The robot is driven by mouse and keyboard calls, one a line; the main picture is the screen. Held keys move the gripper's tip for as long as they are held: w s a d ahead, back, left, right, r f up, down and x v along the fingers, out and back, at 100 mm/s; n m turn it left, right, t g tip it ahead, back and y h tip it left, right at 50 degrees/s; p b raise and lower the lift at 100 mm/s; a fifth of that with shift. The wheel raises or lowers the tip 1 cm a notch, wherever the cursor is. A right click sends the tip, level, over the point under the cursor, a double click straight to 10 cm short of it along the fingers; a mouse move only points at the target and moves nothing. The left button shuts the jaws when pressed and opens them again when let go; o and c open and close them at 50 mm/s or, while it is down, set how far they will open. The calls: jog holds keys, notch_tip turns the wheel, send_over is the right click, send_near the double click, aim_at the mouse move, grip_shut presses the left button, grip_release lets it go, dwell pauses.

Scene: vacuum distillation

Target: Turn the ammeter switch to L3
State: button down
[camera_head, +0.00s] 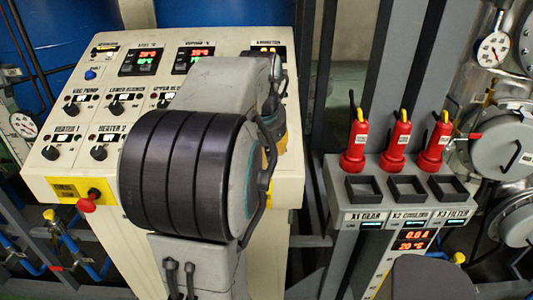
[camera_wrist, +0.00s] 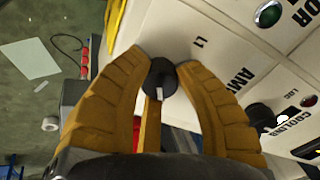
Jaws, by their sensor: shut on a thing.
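The ammeter switch is a round black knob (camera_wrist: 160,80) on the cream control panel in the wrist view. My gripper (camera_wrist: 162,68) has its two tan fingers closed on the knob from both sides. The label L1 (camera_wrist: 201,43) is printed just right of the knob. No L3 label can be read. In the head view, my arm hides the knob and most of the gripper; the ammeter display (camera_head: 269,47) shows partly above it.
Other knobs sit on the panel (camera_head: 55,180), including a black one (camera_wrist: 261,116) close to the right finger. A red button (camera_head: 87,205) is at its lower left corner. Red handles (camera_head: 355,147) stand on a grey rack at right.

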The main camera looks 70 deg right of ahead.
jog(key=shift+f, duration=0.15)
jog(key=c, duration=0.8)
grip_release()
jog(key=shift+c, duration=0.2)
jog(key=shift+r, duration=0.2)
jog(key=v, duration=1.1)
jog(key=shift+r, duration=0.35)
jog(key=shift+a, duration=0.1)
